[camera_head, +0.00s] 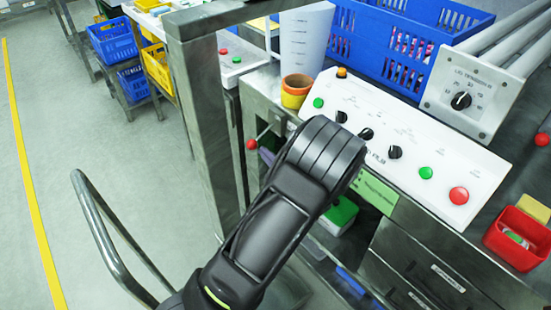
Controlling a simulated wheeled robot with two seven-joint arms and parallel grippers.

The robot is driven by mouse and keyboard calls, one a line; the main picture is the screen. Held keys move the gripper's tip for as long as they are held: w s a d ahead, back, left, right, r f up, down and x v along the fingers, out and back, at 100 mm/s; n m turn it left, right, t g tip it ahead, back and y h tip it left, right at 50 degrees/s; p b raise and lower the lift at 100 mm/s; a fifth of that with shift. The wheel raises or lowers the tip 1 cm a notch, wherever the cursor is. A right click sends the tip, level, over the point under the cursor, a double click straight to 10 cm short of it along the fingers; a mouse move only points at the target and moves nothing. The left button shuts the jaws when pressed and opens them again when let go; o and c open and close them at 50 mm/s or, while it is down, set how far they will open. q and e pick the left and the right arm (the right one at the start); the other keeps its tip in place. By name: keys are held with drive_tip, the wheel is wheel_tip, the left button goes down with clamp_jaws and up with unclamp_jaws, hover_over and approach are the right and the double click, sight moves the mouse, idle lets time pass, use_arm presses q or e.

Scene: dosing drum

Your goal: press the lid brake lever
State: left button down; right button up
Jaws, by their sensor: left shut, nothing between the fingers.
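A thin metal lever with a red ball knob (252,145) sticks out to the left from the steel cabinet, below the white control panel. No label shows on it, so I cannot tell for sure that it is the lid brake lever. My left arm comes up from the bottom, and its dark end with the left gripper (332,158) is in front of the panel's lower left part, to the right of the red knob and apart from it in the picture. The fingers are mostly hidden by the wrist; the gripper is shut and empty. My right gripper is out of view.
The white control panel (400,148) carries black knobs and coloured buttons. A grey dial box (475,95), blue crate (400,45), white jug (302,45) and orange-yellow cup (295,92) stand behind. A red bin (520,240) is at right. A bent metal rail (115,235) rises at left.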

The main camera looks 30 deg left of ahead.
use_arm(q)
drive_tip(key=shift+s+a+r, duration=0.1)
drive_tip(key=shift+a+r, duration=0.05)
idle(0.4)
wheel_tip(320, 180, up, 8)
drive_tip(key=m+g+p, duration=0.3)
drive_tip(key=m+p, duration=0.4)
drive_tip(key=p, duration=0.4)
hover_over(254, 144)
drive_tip(key=d, duration=0.3)
drive_tip(key=shift+s+a+r, duration=0.1)
drive_tip(key=shift+s+a, duration=0.05)
drive_tip(key=shift+s, duration=0.05)
drive_tip(key=shift+r, duration=0.1)
drive_tip(key=shift+t, duration=0.3)
drive_tip(key=f+b, duration=0.1)
drive_tip(key=d+f+b, duration=0.1)
drive_tip(key=f, duration=0.1)
drive_tip(key=s+f+b, duration=0.1)
drive_tip(key=shift+d+f, duration=0.25)
drive_tip(key=shift+d, duration=0.1)
drive_tip(key=v, duration=1)
drive_tip(key=shift+w+r, duration=0.2)
drive_tip(key=shift+r, duration=0.05)
